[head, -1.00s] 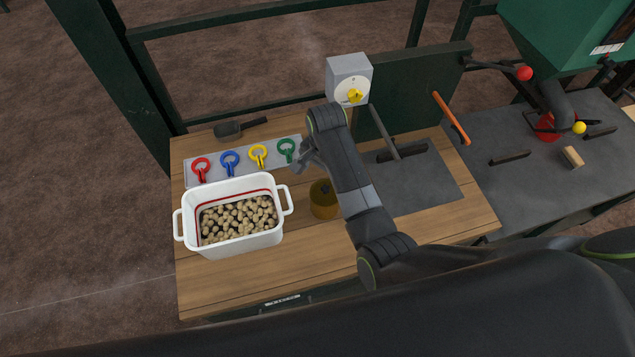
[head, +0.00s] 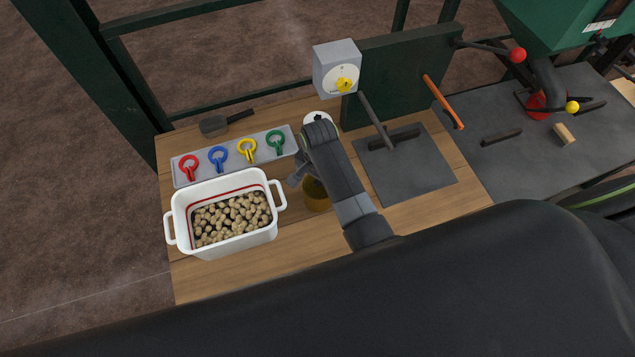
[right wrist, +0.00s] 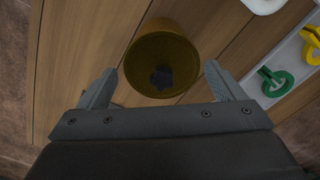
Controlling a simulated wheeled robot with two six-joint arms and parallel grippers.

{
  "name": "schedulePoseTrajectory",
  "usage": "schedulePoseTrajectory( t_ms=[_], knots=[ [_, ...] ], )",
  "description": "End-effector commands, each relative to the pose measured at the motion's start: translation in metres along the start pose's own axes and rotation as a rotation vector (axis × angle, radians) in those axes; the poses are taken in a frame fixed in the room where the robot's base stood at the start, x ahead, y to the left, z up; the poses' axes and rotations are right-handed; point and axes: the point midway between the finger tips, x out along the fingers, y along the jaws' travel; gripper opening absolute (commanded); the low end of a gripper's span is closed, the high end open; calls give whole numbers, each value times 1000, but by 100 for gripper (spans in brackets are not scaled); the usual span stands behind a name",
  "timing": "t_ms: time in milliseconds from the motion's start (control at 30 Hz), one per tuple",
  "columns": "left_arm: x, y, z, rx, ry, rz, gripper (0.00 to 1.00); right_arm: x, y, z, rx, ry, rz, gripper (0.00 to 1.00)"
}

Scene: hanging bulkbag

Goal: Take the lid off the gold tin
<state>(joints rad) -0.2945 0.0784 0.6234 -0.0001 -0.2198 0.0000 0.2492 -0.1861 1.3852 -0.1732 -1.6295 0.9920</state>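The gold tin (head: 317,201) stands on the wooden table to the right of the white pot, partly hidden by my right arm in the head view. In the right wrist view the tin (right wrist: 162,55) shows from above, with a dark knob (right wrist: 161,77) in the middle of its lid. My right gripper (right wrist: 158,88) is open and empty, its two fingers apart on either side of the tin's near edge, above it. In the head view the right gripper (head: 298,176) is beside and above the tin. My left gripper is not in view.
A white pot (head: 178,204) of potato-like lumps stands left of the tin. A grey tray (head: 233,148) with several coloured rings lies behind it, with a scoop (head: 214,124) beyond. A dark plate (head: 408,175) and a dial box (head: 336,65) are to the right and behind.

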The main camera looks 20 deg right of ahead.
Motion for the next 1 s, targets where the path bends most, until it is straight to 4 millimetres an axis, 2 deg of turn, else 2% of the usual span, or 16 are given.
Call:
schedulePoseTrajectory(
  t_ms=[33,200,667,900,1000],
  knots=[
    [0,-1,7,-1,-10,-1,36,0,0,0,0,0,0,82],
    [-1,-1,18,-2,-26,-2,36,0,0,0,0,0,1,59],
    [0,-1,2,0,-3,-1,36,2,1,0,0,-2,4,0],
    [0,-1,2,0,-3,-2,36,1,1,0,0,-2,6,0],
    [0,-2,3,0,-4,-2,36,-6,-4,-2,-3,0,4,0]
  ],
)
